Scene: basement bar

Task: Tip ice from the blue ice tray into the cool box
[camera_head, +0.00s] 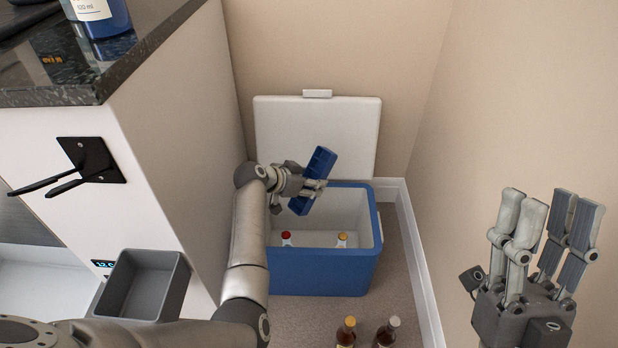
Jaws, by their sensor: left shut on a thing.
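The blue ice tray (321,161) is held by my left gripper (312,185), which is shut on it. The tray is tilted steeply, its long side running from upper right to lower left, above the open cool box. I cannot make out any ice in it or falling from it. The cool box (320,270) is blue with a white inside, and its white lid (318,130) stands open against the back wall. Inside it are a bottle with a red cap (286,237) and one with a yellow cap (342,238). My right gripper (551,215) is open and empty at the right, away from the box.
Two brown bottles stand on the floor in front of the box, one with a gold cap (347,330) and one with a pale cap (388,331). A counter (170,120) with a black bracket (92,160) is at the left. Walls close in the back and right.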

